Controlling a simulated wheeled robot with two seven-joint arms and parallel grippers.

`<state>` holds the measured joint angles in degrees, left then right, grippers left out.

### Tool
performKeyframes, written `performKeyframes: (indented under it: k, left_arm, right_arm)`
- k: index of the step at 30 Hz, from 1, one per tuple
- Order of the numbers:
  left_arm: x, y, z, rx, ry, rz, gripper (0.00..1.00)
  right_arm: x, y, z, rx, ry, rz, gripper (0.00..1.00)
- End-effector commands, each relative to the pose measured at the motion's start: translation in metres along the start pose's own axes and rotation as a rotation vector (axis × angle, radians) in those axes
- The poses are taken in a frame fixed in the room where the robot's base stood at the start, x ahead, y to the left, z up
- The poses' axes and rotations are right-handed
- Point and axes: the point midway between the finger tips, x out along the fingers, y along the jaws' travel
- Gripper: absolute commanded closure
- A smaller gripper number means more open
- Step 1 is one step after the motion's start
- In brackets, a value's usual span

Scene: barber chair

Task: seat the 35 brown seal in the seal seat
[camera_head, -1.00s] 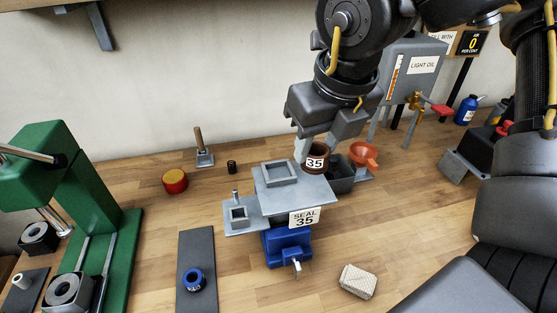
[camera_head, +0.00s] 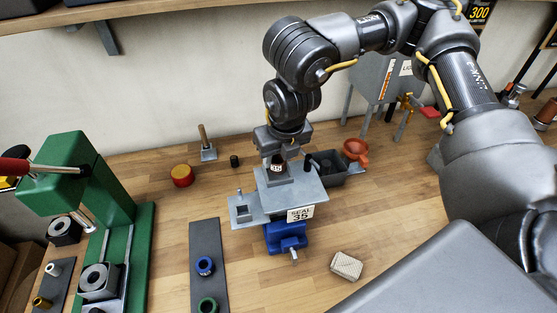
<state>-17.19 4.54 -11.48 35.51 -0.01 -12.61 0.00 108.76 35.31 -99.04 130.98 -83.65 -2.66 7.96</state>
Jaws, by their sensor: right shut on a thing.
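The brown seal (camera_head: 277,160) has a white label and is mostly hidden by my right gripper (camera_head: 285,155). That gripper points down and is shut on the seal. The seal seat is the raised square grey frame (camera_head: 296,176) on the grey plate (camera_head: 314,193), above a "SEAL 35" sign (camera_head: 300,214) and a blue vise (camera_head: 285,236). The seal is at the frame, over its opening. I cannot tell whether its bottom is inside the frame or just above it. My left gripper is out of view.
A dark tray (camera_head: 345,178) and an orange funnel (camera_head: 356,151) stand right of the plate. A green press (camera_head: 105,190) is at left. A pale block (camera_head: 347,265) lies at the front.

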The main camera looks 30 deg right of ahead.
Motion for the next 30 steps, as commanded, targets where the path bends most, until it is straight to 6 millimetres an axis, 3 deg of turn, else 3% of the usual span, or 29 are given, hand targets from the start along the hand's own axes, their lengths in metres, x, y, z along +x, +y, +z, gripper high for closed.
performKeyframes:
  k: [6, 29, 30]
  left_arm:
    - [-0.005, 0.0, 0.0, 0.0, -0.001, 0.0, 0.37]
    - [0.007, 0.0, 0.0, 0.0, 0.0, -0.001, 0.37]
    - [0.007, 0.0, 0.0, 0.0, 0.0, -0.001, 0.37]
  right_arm:
    - [0.022, 0.0, -0.008, -0.002, 0.003, 0.0, 0.87]
    - [0.038, 0.0, -0.014, -0.001, 0.011, 0.0, 0.87]
    - [0.038, 0.0, -0.015, -0.001, 0.013, -0.001, 0.58]
